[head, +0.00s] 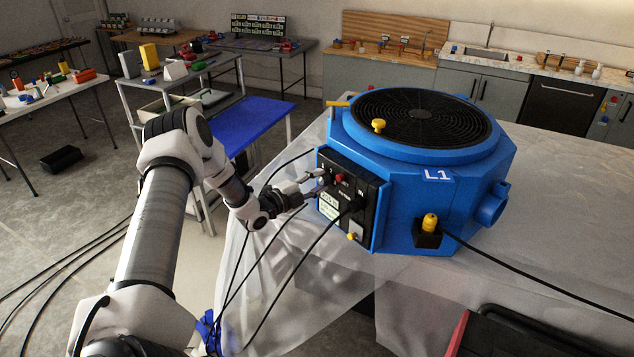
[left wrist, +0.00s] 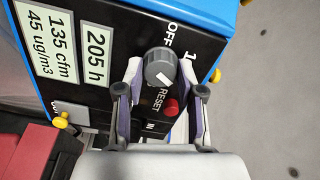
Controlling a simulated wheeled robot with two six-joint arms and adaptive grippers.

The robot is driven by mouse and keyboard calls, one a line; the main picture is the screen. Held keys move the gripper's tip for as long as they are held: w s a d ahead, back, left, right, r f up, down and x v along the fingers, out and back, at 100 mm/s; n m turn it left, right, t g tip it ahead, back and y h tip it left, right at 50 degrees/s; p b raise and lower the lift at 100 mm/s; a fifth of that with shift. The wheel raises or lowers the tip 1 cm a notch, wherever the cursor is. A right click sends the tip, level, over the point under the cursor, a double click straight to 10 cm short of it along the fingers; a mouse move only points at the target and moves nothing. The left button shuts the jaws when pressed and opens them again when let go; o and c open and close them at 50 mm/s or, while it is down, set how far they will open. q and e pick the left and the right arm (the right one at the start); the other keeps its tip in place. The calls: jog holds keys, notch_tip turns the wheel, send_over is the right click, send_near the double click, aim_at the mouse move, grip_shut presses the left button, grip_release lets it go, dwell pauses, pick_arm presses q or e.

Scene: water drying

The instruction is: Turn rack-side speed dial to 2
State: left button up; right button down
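The blue machine marked L1 (head: 437,176) stands on the plastic-covered table. Its black side panel (head: 343,208) carries a grey round dial (left wrist: 160,67) with a white pointer mark, beside labels OFF and 1. In the left wrist view, the pointer mark is on the dial's lower right part. My left gripper (head: 313,187) is at this panel; it also shows in the left wrist view (left wrist: 161,74). Its fingers are apart, one on each side of the dial, with small gaps visible. Whether either finger touches the dial I cannot tell. My right gripper is not in view.
A red RESET button (left wrist: 171,106) sits close to the right finger. A black cable (head: 312,262) runs from a plug in the panel. A yellow knob (head: 430,222) is on the machine's front. Plastic sheeting (head: 260,285) hangs over the table edge.

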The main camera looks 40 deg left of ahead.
pick_arm(q)
jog(key=o, duration=0.4)
jog(key=shift+s+f, duration=0.1)
jog(key=shift+f, duration=0.05)
jog(key=shift+c, duration=0.2)
jog(key=s, duration=0.7)
jog(key=shift+s+a, duration=0.25)
jog(key=shift+a, duration=0.2)
jog(key=shift+w, duration=0.1)
